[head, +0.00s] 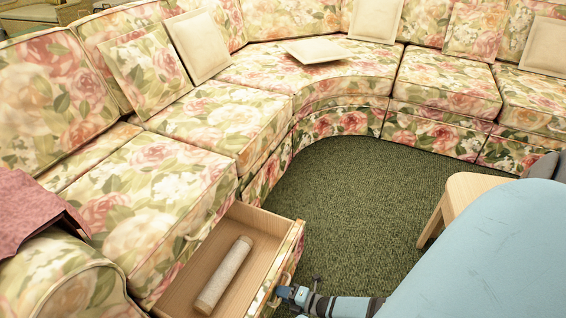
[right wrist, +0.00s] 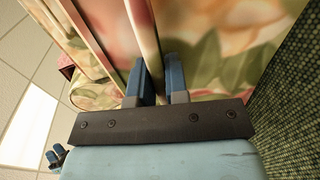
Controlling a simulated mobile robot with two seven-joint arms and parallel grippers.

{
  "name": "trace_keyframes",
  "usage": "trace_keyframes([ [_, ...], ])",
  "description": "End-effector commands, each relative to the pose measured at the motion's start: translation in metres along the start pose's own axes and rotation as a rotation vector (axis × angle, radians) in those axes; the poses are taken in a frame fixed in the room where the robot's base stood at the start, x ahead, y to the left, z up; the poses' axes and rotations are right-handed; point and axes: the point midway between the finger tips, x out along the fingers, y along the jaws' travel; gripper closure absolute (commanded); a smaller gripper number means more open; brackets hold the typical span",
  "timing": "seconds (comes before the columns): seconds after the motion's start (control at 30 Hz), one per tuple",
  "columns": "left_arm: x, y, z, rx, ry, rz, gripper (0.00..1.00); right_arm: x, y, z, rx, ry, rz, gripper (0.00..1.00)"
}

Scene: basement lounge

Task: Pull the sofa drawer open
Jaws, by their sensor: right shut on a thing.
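The sofa drawer (head: 240,243) is pulled out from the base of the floral sofa (head: 137,178) at the lower left of the head view. Its inside is pale wood, and its front is covered in the same floral fabric. A pale cylinder (head: 224,275) lies in it. My right gripper (head: 284,292) is at the outer face of the drawer front, shut on the drawer handle (right wrist: 151,50). In the right wrist view the two blue fingers (right wrist: 160,80) stand on either side of the handle bar.
A light wooden stool or table (head: 462,195) stands to the right, partly hidden behind my blue arm. Green carpet (head: 345,200) is clear between it and the sofa. Cushions (head: 198,46) lie on the sofa. A dark pink cloth (head: 32,212) hangs over the near armrest.

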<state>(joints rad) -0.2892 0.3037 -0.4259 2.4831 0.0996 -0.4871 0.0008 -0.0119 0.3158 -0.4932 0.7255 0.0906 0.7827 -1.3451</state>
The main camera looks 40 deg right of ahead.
Motion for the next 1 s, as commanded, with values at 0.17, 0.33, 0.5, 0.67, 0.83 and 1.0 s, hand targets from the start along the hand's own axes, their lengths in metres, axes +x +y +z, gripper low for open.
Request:
trace_keyframes([
  [0.17, 0.000, 0.000, -0.001, 0.002, 0.002, 0.000, 0.57, 0.000, 0.000, 0.001, 0.000, -0.001, -0.001, 1.00],
  [0.33, 0.000, 0.000, -0.001, 0.001, 0.001, 0.000, 0.57, 0.000, 0.000, 0.000, 0.000, -0.001, 0.000, 0.61],
  [0.5, 0.000, 0.000, -0.001, 0.001, 0.001, 0.001, 0.57, 0.000, 0.000, 0.000, 0.000, 0.000, 0.000, 0.61],
  [0.67, 0.000, 0.000, -0.003, -0.003, -0.001, 0.002, 0.57, -0.005, 0.001, 0.000, 0.000, -0.001, 0.000, 0.61],
  [0.83, -0.001, 0.002, -0.009, -0.045, -0.024, 0.008, 0.57, -0.032, 0.003, 0.000, 0.001, -0.002, -0.003, 0.61],
  [1.0, -0.005, 0.010, -0.007, -0.130, -0.069, 0.010, 0.57, -0.072, 0.003, 0.000, 0.001, -0.001, -0.003, 0.61],
])
